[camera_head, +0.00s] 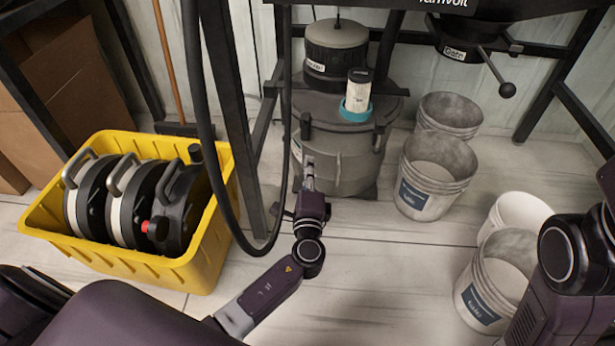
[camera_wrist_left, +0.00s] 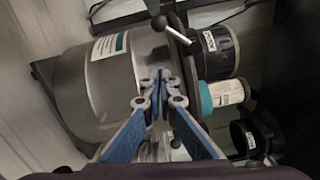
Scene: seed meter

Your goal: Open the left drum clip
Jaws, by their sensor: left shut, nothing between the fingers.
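The grey drum (camera_head: 345,160) stands on the floor in the middle of the head view, its lid closed on top. The left drum clip (camera_head: 305,124) is a dark upright lever at the left of the lid rim. My left gripper (camera_head: 309,172) is shut and empty in front of the drum, below the clip. Its blue fingers (camera_wrist_left: 161,78) meet at the tips. Whether they touch the drum is unclear. My right gripper is out of view.
A black hose (camera_head: 205,110) loops down left of the drum, near a dark frame post (camera_head: 232,110). A yellow crate (camera_head: 190,272) holding several round discs stands at left. Grey buckets (camera_head: 432,172) stand at right. A white filter cartridge (camera_head: 358,95) stands on the lid.

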